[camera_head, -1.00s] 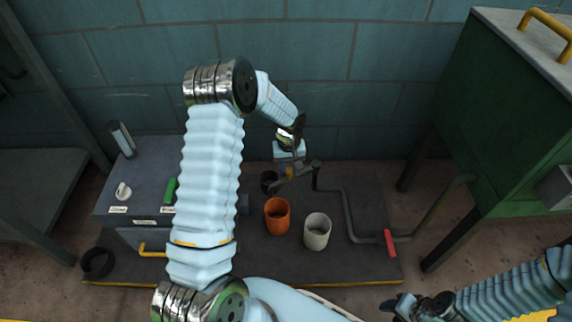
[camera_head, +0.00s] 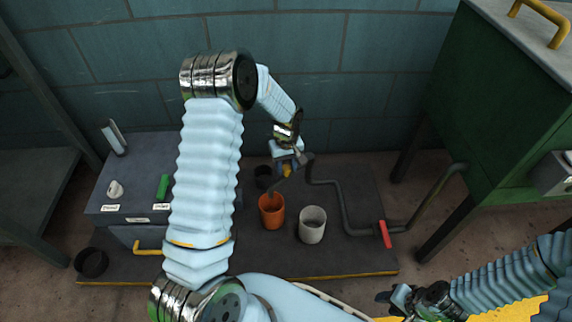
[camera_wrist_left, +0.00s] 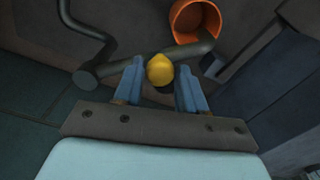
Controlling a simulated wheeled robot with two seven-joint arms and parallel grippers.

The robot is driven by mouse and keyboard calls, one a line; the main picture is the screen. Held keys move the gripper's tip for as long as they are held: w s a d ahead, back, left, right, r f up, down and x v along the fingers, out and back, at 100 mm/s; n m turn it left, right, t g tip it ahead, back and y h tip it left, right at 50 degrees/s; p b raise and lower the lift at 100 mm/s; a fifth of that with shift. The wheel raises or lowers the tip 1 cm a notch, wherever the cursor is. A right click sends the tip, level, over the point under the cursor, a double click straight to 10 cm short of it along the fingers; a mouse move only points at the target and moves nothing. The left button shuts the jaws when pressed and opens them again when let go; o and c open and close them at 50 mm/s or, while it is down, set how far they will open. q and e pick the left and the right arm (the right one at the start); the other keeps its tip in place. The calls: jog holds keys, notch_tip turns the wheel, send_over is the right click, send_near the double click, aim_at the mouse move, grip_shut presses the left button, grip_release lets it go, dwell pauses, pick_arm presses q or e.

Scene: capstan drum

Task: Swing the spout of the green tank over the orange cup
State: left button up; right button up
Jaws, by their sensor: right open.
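The green tank (camera_head: 490,120) stands at the right, and its grey pipe (camera_head: 345,208) runs left to the dark swing spout (camera_head: 290,174). The spout's tip overlaps the back of the orange cup's (camera_head: 271,214) mouth in the head view. In the left wrist view the spout (camera_wrist_left: 135,62) crosses the near rim of the orange cup (camera_wrist_left: 188,16). My right gripper (camera_head: 388,304) is open and empty at the lower right.
A white cup (camera_head: 312,228) stands right of the orange cup, and a black cup (camera_head: 263,177) stands behind it. A red valve handle (camera_head: 385,234) is on the pipe. A grey box (camera_head: 125,180) with a green switch stands at the left.

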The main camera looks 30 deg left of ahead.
pick_arm(q)
jog(key=shift+o, duration=1.4)
notch_tip(320, 180, up, 14)
jog(key=p, duration=0.2)
jog(key=shift+d+f, duration=0.1)
jog(key=shift+f, duration=0.1)
jog(key=s+d+f+m+h+p, duration=0.35)
jog(key=s+d+f, duration=0.55)
jog(key=d+f, duration=0.35)
jog(key=s+d+f+m+p, duration=0.1)
jog(key=s+d+m, duration=0.1)
jog(key=s, duration=0.4)
jog(key=s+d+f+m+p, duration=0.1)
jog(key=s+d+f+m, duration=0.1)
jog(key=s+d, duration=0.2)
jog(key=s, duration=0.3)
jog(key=shift+f+t+h, duration=0.3)
jog(key=shift+t+h, duration=0.05)
jog(key=shift+t, duration=0.05)
